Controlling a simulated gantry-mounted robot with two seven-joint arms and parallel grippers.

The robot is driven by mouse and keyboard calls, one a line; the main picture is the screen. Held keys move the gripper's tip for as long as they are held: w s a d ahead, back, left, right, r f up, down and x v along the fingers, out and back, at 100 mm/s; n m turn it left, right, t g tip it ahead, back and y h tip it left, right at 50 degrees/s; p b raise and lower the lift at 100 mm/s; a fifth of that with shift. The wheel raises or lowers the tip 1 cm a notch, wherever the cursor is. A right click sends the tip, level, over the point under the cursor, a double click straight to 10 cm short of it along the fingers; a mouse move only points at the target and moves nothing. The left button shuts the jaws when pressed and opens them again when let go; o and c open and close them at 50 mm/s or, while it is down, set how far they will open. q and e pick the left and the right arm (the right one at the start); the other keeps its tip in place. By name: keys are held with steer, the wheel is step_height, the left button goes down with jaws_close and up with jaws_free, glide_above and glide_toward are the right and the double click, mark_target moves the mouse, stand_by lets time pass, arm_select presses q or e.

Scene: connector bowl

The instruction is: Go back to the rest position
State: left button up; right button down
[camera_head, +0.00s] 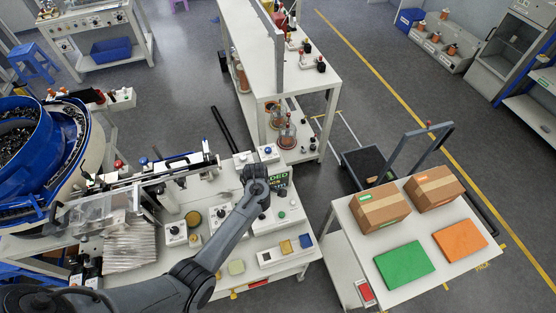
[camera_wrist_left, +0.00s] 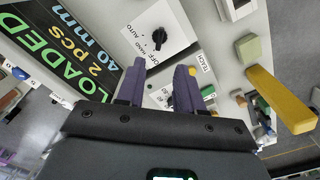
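My left arm reaches in from the lower left of the head view, and its left gripper (camera_head: 256,172) is over the back right part of the white workbench (camera_head: 215,265). In the left wrist view the left gripper's (camera_wrist_left: 160,75) two purple fingers are apart, with nothing held between them. A black sign (camera_wrist_left: 65,40) reading "LOADED 2 pcs 40 mm" lies left of the fingers. A white switch box (camera_wrist_left: 160,30) with a black knob is beyond them. My right gripper is not in view.
A blue bowl feeder (camera_head: 30,140) stands at the left. A side table (camera_head: 390,285) at right carries cardboard boxes (camera_head: 380,207), a green panel (camera_head: 404,264) and an orange panel (camera_head: 460,241). A yellow bar (camera_wrist_left: 282,98) and a green block (camera_wrist_left: 248,48) show in the left wrist view.

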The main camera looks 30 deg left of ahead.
arm_select(q)
steer(key=s+f+g+p, duration=0.1)
steer(key=s+f, duration=0.2)
steer(key=s, duration=0.3)
steer(key=s+f+g, duration=0.1)
steer(key=s+f, duration=0.2)
steer(key=s, duration=0.2)
steer(key=s+r+m+y+p, duration=0.15)
steer(key=s+m, duration=0.25)
steer(key=s, duration=0.7)
steer(key=d+r+m+t+h, duration=0.1)
steer(key=d+r+m+t, duration=0.1)
steer(key=d+r+m, duration=0.3)
steer(key=d+r+m+t+p, duration=0.1)
steer(key=d+r+m+t, duration=0.2)
steer(key=r+m, duration=0.9)
steer(key=shift+s+d+r+t+h, duration=0.35)
steer(key=shift+d+r, duration=0.6)
steer(key=shift+r, duration=2.55)
